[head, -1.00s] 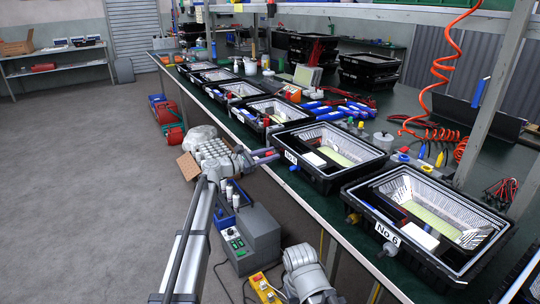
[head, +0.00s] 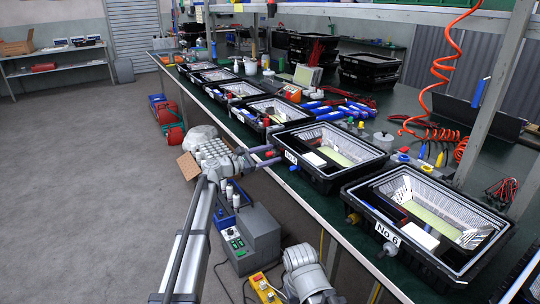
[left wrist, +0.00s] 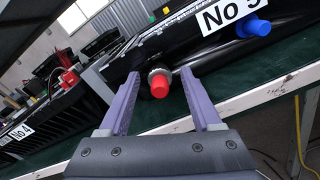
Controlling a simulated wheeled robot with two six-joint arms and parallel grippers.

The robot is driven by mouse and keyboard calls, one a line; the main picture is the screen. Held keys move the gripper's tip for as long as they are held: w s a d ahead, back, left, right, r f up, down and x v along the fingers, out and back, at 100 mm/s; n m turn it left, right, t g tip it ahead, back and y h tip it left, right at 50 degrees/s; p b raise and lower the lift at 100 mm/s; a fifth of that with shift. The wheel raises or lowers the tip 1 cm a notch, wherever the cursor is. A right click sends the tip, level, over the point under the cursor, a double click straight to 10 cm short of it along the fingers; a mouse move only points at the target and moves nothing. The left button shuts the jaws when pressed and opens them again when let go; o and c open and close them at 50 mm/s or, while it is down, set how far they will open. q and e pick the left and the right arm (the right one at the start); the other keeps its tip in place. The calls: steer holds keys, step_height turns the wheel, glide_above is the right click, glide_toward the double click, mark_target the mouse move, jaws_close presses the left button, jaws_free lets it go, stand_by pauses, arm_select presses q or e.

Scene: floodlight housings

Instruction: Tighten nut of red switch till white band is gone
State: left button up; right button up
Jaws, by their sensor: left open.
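The red switch (left wrist: 159,84) sticks out of the side wall of the black floodlight housing No 5 (head: 330,139). A grey ring-like nut (left wrist: 157,71) sits at its base against the wall; I cannot make out a clear white band. My left gripper (left wrist: 168,88) is open, with one purple finger on each side of the red switch and visible gaps to both. In the head view my left gripper (head: 269,156) is at the housing's left front side. My right gripper is not in view.
A blue switch (left wrist: 253,27) sits right of the red one, below the No 5 label (left wrist: 232,14). Housing No 6 (head: 428,228) stands nearer on the green bench, and more housings stand farther along it. A grey control box (head: 250,240) stands on the floor below.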

arm_select(q)
steer(key=v, duration=0.7)
steer(key=shift+s+a, duration=0.2)
steer(key=shift+a, duration=0.15)
